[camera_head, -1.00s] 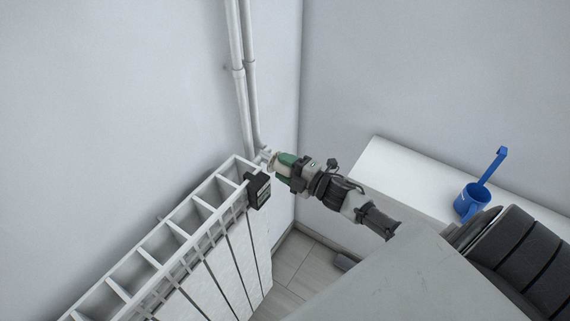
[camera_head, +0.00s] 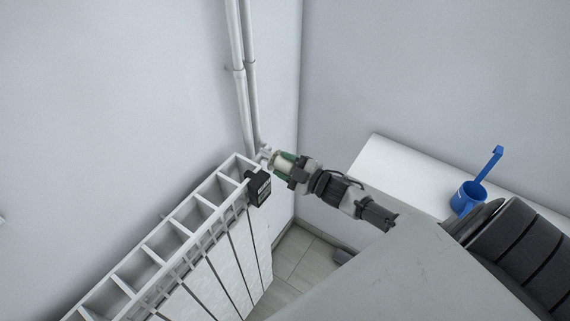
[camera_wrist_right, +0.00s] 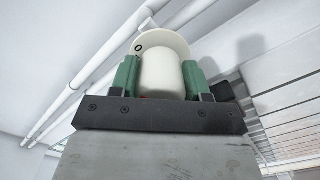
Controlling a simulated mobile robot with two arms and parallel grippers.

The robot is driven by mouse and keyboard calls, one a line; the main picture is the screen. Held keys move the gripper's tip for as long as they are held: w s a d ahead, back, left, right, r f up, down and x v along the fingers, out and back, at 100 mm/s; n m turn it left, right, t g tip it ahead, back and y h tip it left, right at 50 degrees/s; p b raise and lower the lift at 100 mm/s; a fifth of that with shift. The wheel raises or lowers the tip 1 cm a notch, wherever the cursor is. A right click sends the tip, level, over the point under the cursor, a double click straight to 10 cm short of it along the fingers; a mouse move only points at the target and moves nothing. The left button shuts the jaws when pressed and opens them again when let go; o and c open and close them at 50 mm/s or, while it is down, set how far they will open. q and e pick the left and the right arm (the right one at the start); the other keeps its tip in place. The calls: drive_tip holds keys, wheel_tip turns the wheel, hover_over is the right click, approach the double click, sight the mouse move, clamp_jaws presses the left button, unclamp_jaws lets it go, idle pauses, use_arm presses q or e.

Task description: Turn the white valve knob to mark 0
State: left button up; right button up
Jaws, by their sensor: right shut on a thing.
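The white valve knob (camera_wrist_right: 163,72) sits between the two green fingers of my right gripper (camera_wrist_right: 160,80) in the right wrist view. The fingers are shut on its sides. Behind the knob is a round cream collar (camera_wrist_right: 176,37) with a black "0" at its left edge. A bit of red shows low on the knob, just above the dark gripper bar. In the head view my right gripper (camera_head: 285,162) is at the radiator's far top corner, with the pale knob (camera_head: 275,160) between its fingers. My left gripper is not in view.
A white radiator (camera_head: 186,235) runs along the left wall, with a black box (camera_head: 258,187) at its corner near the gripper. Two white pipes (camera_head: 245,85) rise behind it.

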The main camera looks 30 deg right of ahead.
idle(0.3)
drive_tip(key=o, duration=0.9)
drive_tip(key=shift+s+d+f, duration=0.15)
drive_tip(key=shift+s+d, duration=0.05)
drive_tip(key=shift+s, duration=0.3)
drive_tip(key=shift+b+v, duration=1.15)
drive_tip(key=shift+v, duration=3.75)
